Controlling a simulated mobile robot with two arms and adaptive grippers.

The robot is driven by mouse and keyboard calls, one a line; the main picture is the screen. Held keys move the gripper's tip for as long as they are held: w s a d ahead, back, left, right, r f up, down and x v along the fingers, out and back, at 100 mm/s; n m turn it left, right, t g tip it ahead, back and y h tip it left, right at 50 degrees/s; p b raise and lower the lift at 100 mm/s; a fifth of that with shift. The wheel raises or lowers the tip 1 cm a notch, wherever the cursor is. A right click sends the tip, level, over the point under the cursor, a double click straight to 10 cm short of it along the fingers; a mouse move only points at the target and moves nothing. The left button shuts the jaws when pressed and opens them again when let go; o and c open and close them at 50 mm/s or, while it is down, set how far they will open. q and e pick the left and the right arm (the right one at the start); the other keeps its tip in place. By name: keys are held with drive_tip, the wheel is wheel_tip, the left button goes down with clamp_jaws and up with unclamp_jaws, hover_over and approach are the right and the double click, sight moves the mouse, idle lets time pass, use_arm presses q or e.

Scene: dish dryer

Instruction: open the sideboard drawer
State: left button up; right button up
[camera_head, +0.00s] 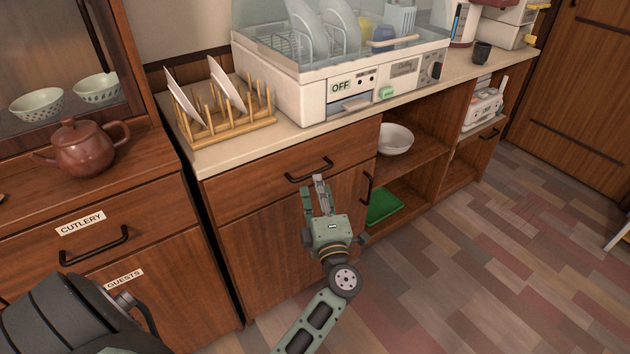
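A wooden drawer front (240,192) with a dark bar handle (310,170) sits under the pale counter, above a cabinet door. The drawer looks closed. My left gripper (313,187) is in front of it, with its fingertips pointing up just below the handle. The fingers look parted, with nothing seen between them; I cannot tell whether they touch the handle. Another closed drawer (150,212), labelled CUTLERY, is in the cabinet at left, with its own dark handle (94,246). My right gripper is not in view.
A wooden plate rack (228,128) and a dish dryer (312,100) marked OFF stand on the counter. Open shelves to the right hold a white bowl (395,139) and a green item (384,207). A brown teapot (88,147) stands at left.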

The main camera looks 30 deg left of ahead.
use_arm(q)
drive_tip(key=x, duration=0.4)
drive_tip(key=shift+d, duration=0.1)
clamp_jaws()
idle(0.5)
